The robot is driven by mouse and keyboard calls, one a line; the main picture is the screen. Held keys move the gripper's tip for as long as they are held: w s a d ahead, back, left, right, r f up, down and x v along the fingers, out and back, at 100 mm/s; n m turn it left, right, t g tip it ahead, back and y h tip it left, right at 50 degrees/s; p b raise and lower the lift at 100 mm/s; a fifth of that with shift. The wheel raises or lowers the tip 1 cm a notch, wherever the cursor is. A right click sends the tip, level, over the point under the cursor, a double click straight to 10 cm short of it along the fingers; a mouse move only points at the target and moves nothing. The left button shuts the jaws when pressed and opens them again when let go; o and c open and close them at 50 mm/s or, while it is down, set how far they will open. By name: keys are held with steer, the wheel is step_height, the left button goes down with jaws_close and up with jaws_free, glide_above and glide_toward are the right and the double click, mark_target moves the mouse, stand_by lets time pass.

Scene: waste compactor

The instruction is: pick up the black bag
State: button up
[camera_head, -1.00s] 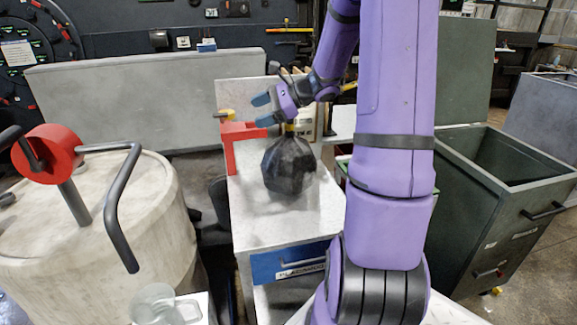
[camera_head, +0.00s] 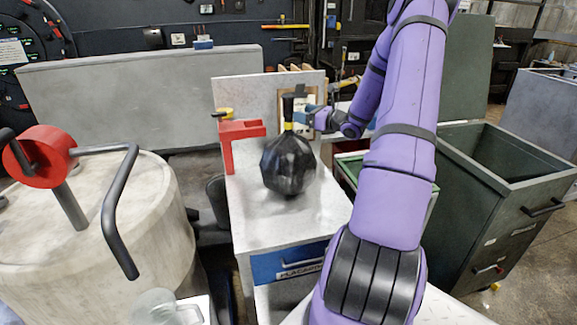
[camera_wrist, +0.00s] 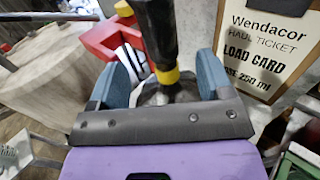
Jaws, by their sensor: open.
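The black bag (camera_head: 289,163) stands upright on the white-topped cabinet, with a yellow band around its neck and a black gathered top above it. My gripper (camera_head: 311,117) is at the right of the neck, at about the height of the yellow band. In the wrist view the black neck of the bag (camera_wrist: 157,38) and its yellow band show between the two blue-grey fingers of my gripper (camera_wrist: 165,70). The fingers are open, with a gap on each side of the neck. The lower part of the bag is mostly hidden there by the gripper body.
A red holder (camera_head: 238,140) stands on the cabinet top (camera_head: 262,226) left of the bag. A load card (camera_wrist: 268,45) is behind it to the right. A green open bin (camera_head: 500,190) is at the right. A round drum with a red-hubbed handle (camera_head: 42,153) is at the left.

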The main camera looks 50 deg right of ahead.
mark_target(288, 109)
steer(key=shift+w+a+f, duration=0.1)
steer(key=shift+w+a, duration=0.1)
steer(key=shift+w, duration=0.95)
steer(key=shift+w+a+r, duration=0.1)
steer(key=shift+w+a, duration=0.1)
steer(key=shift+w, duration=0.95)
steer(key=shift+w+a+f, duration=0.1)
steer(key=shift+w+a, duration=0.1)
steer(key=shift+w, duration=0.95)
jaws_close()
